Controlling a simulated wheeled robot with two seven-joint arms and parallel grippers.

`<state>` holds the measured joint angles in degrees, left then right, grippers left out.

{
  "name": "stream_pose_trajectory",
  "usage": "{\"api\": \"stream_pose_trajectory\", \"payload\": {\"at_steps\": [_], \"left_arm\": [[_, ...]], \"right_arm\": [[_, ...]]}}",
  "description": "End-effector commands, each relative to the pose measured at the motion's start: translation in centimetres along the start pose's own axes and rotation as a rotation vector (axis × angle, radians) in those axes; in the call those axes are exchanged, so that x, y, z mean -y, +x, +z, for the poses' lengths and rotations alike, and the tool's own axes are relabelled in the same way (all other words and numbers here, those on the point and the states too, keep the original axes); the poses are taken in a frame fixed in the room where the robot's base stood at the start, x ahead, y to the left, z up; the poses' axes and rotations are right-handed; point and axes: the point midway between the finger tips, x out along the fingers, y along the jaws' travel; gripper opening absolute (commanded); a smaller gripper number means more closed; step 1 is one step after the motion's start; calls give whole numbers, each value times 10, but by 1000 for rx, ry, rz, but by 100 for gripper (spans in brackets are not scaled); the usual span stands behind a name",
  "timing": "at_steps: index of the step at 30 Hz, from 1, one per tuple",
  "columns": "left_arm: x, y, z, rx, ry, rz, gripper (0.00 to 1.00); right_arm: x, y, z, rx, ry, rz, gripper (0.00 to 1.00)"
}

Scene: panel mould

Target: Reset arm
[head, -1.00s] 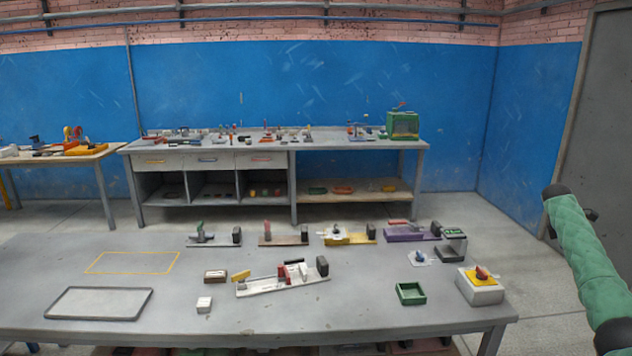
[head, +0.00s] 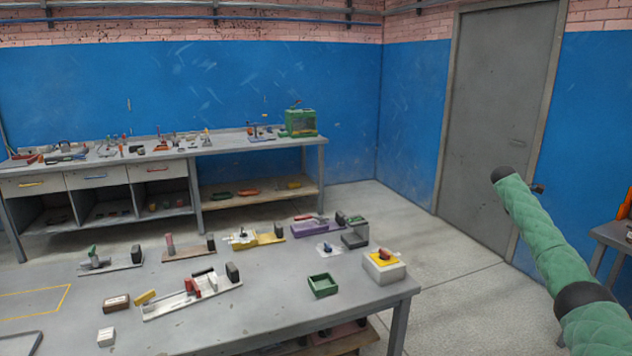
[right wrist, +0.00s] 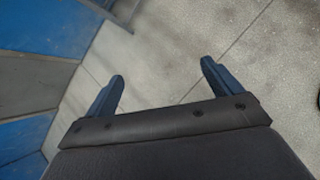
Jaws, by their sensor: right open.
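My right arm, in a green padded sleeve, comes in at the right side of the head view, raised beside the table. Its gripper is not seen in the head view. In the right wrist view my right gripper (right wrist: 160,88) has its two blue fingers spread apart with nothing between them. It is over bare grey floor, away from the table. My left arm and left gripper are in neither view.
The grey worktable (head: 250,312) holds several clamp fixtures, a small green tray (head: 323,285) and a white box with a yellow top (head: 384,266). A back bench (head: 230,146) lines the blue wall. Floor (head: 455,285) right of the table is clear, before a grey door (head: 495,120).

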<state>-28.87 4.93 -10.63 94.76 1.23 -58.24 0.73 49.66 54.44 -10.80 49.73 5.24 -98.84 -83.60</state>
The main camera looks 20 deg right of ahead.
Motion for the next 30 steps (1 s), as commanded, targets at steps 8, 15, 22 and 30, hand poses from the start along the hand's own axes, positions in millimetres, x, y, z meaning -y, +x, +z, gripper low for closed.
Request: {"api": "stream_pose_trajectory", "payload": {"at_steps": [8, 15, 22, 30], "left_arm": [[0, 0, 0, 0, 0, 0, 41], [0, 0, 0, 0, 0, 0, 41], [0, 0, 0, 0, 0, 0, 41], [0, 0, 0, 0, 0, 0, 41]], "right_arm": [[29, 52, -49, 78, 65, 94, 91], [65, 98, -93, 111, 118, 189, 91], [109, 141, -133, 111, 157, 274, 91], [174, 190, -178, 70, 194, 358, 91]]}}
